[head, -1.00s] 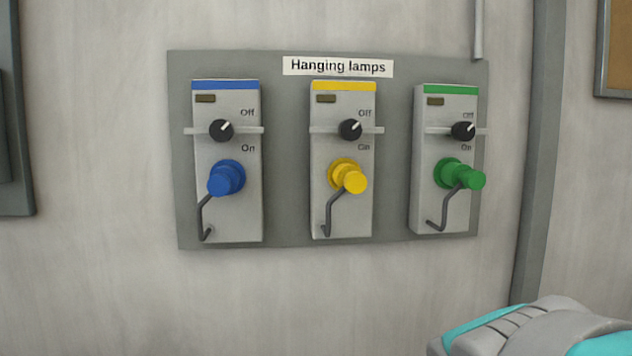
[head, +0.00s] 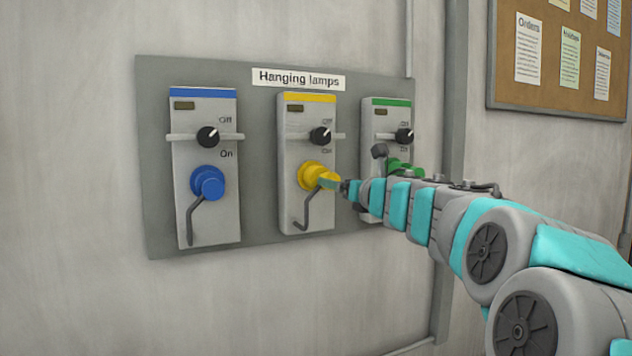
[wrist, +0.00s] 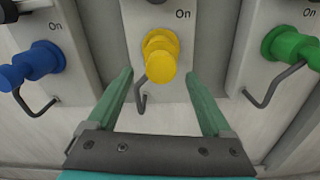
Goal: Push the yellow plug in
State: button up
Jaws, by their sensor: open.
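The yellow plug (head: 314,176) sticks out of the yellow-striped switch box (head: 308,215), the middle one of three, with a dark bent lever beside it. In the wrist view the yellow plug (wrist: 161,62) lies between and just beyond the fingertips of my gripper (wrist: 163,82). The two green fingers are spread wide and hold nothing. In the head view my gripper (head: 335,184) is at the plug's outer end, and a finger overlaps it. I cannot tell whether they touch. The box's knob (head: 320,136) has its white mark pointing up and right.
The blue plug (head: 207,182) and its box stand to the left. The green plug (head: 402,168) is to the right, partly hidden behind my arm. Dark levers hang beside the plugs. The grey panel (head: 258,240) is on a wall with free space below.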

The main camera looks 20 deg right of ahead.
jog(key=shift+w+p, duration=0.75)
jog(key=shift+w, duration=3)
jog(key=shift+c, duration=0.3)
grip_shut()
